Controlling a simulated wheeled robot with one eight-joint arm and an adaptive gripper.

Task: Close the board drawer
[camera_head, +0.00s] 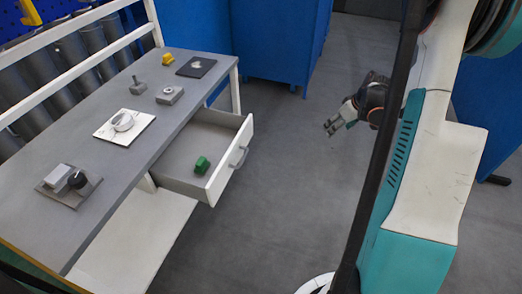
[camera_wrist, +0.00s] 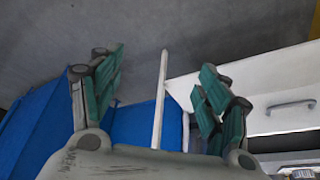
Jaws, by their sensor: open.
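The drawer (camera_head: 225,170) under the grey workbench is pulled out, with a white front and a grey bar handle (camera_head: 238,157). A green block (camera_head: 202,165) lies inside it. My gripper (camera_head: 332,125) is in the air to the right of the drawer, clearly apart from it. In the wrist view my gripper (camera_wrist: 163,60) is open, with nothing between its green-padded fingers. A white front (camera_wrist: 265,88) with a grey handle (camera_wrist: 291,106) shows at the right there, beside the right finger, which covers part of it.
The workbench top (camera_head: 160,125) carries a white plate with a round part (camera_head: 124,121), a black plate (camera_head: 196,67), a yellow part (camera_head: 168,59) and several grey parts. Blue panels (camera_head: 280,40) stand behind. The grey floor (camera_head: 290,200) between drawer and gripper is clear.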

